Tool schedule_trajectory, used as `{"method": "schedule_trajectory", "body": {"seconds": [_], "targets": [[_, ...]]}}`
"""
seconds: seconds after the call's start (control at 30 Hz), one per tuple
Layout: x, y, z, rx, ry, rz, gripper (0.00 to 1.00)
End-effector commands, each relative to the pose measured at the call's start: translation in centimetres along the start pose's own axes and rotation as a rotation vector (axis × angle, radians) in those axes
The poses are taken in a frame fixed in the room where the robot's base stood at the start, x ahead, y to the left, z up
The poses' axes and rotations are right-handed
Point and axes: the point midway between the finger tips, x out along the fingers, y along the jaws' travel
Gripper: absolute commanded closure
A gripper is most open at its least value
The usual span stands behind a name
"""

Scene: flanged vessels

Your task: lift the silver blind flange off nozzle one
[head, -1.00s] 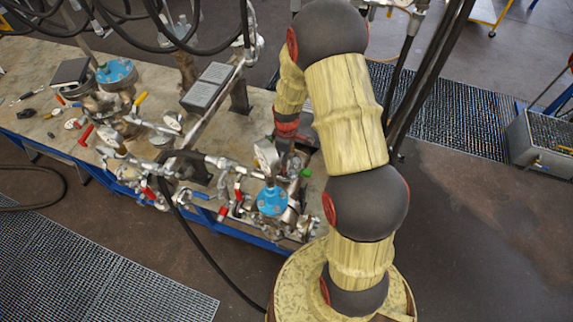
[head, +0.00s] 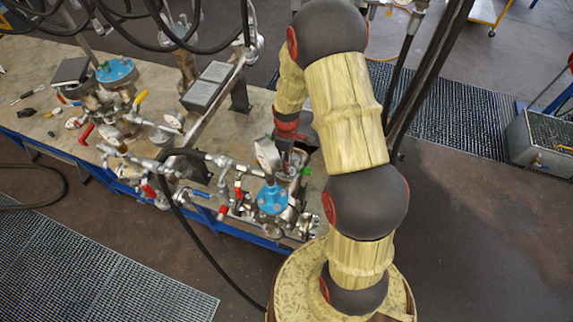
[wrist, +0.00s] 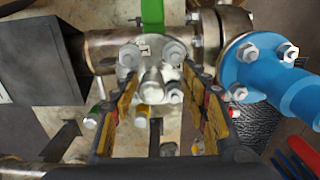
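The silver blind flange (wrist: 146,58) is a round bolted plate with a central knob (wrist: 152,85), seen from above in the wrist view. My gripper (wrist: 159,74) is open, with one yellow-padded finger on each side of the knob. A gap shows between the knob and each finger; I cannot tell how far the tips are above the plate. In the head view my gripper (head: 287,160) hangs over the bench among the pipework, and I cannot make out the silver flange there.
A blue flange (wrist: 254,68) with a blue pipe is close to the right; it also shows in the head view (head: 272,198). A green handle (wrist: 153,14) stands beyond the silver flange. Another blue-topped vessel (head: 116,72) stands farther left.

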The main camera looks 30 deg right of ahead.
Motion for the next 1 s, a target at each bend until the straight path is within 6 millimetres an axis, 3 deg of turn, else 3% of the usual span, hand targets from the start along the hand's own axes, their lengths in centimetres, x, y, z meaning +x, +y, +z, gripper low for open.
{"method": "schedule_trajectory", "body": {"seconds": [0.4,0.77,1.0], "targets": [[-0.3,0.5,-0.3,0.000,0.007,0.010,0.91],[-0.8,0.4,-0.2,0.000,0.006,0.010,0.91],[-3.7,0.3,0.0,0.001,0.008,0.011,0.91]]}}
